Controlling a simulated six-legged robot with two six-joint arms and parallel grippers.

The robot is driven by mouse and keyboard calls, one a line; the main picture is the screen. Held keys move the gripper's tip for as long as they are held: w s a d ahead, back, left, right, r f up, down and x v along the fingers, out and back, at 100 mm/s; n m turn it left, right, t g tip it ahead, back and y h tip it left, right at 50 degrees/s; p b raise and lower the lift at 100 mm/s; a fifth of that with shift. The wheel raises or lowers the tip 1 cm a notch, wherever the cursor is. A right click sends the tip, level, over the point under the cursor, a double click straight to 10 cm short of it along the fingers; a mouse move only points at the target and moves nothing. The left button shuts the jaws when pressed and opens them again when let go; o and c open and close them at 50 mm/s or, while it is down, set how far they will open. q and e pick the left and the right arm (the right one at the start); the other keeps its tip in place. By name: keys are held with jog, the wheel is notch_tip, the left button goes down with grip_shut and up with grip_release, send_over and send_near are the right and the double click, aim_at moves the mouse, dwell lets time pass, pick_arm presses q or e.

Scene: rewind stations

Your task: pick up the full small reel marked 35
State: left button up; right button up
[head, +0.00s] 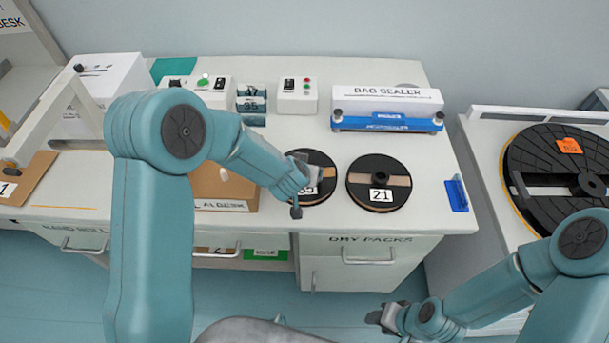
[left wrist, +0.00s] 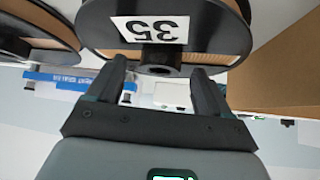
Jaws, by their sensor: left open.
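The small reel marked 35 (head: 322,158) lies flat on the white desk, black with tan windings showing. My left gripper (head: 307,192) is over its front part and hides some of the reel and its label. In the left wrist view the reel (left wrist: 95,28) fills the top, with its 35 label upside down and a dark central hub (left wrist: 158,58). The open left fingers (left wrist: 160,88) stand apart, one on each side of the hub in that picture; I cannot tell if they touch the reel. My right gripper (head: 384,318) is low at the front, its jaws unclear.
A similar reel marked 21 (head: 379,183) lies close to the right. A cardboard box (head: 224,190) stands just left. The bag sealer (head: 388,108) and control boxes (head: 297,96) are behind. A large black reel (head: 560,150) is on the right-hand table.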

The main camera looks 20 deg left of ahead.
pick_arm(q)
jog(key=shift+w, duration=0.1)
jog(key=c, duration=0.6)
grip_shut()
jog(key=shift+r, duration=0.1)
